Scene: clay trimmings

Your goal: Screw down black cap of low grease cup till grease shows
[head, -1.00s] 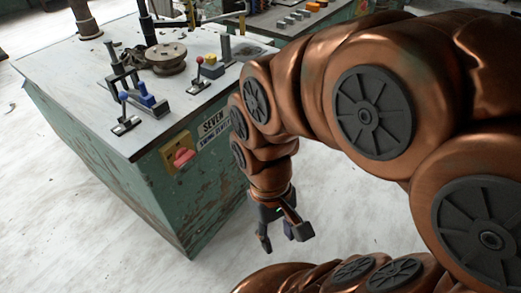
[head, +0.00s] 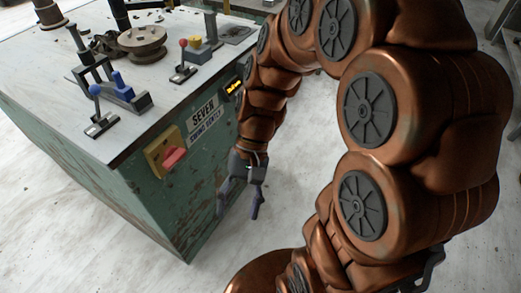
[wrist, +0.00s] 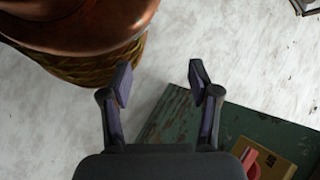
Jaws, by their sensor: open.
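I cannot pick out a grease cup or its black cap for sure in either view. The green cabinet (head: 160,215) with a pale top stands at the left in the head view. My gripper (head: 238,204) hangs in front of its right-hand side, fingers pointing down, open and empty. In the wrist view my gripper (wrist: 160,80) has its two dark fingers apart over pale floor. A corner of the green cabinet (wrist: 180,118) shows beyond the right finger.
Pale floor (head: 130,270) is clear in front.

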